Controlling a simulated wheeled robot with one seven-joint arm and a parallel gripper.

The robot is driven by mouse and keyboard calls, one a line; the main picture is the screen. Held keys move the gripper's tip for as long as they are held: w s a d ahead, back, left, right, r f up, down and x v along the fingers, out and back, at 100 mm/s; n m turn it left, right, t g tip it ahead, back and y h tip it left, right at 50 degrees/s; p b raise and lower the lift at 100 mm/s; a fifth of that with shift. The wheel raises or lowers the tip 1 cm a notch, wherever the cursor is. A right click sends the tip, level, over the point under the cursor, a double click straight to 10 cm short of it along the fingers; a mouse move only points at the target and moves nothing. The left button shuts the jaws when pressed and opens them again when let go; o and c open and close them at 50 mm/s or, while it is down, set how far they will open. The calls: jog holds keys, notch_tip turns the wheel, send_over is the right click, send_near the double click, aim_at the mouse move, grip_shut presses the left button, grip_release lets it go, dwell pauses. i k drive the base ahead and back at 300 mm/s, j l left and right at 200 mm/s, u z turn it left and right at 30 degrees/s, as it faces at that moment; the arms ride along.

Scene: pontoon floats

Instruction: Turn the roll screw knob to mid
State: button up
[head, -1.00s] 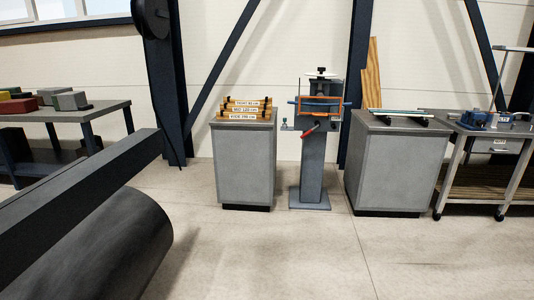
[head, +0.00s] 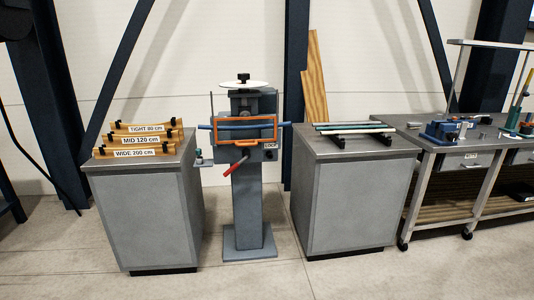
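A grey pedestal machine (head: 247,190) stands between two grey cabinets in the head view. On its top is a pale round disc (head: 243,84) with a dark knob (head: 243,77) above it, which looks like the roll screw knob. The knob's setting is too small to read. An orange frame (head: 247,128) crosses the front of the machine, with a blue bar through it. A red-handled lever (head: 235,167) hangs below the frame. My gripper is not in view.
The left cabinet (head: 148,220) bears wooden gauges (head: 140,140) labelled TIGHT 80 cm, MID 120 cm and WIDE 200 cm. The right cabinet (head: 355,210) bears strips on dark supports. A wheeled workbench (head: 470,165) stands far right. Bare floor (head: 235,280) lies in front.

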aim_at(243, 77)
jog(key=i+z, duration=0.1)
jog(key=i, duration=0.4)
jog(key=i+j+z, duration=0.1)
jog(key=i, duration=0.4)
jog(key=i+j+z, duration=0.1)
jog(key=i, duration=0.45)
jog(key=i+j+z, duration=0.1)
jog(key=i, duration=0.4)
jog(key=j, duration=0.1)
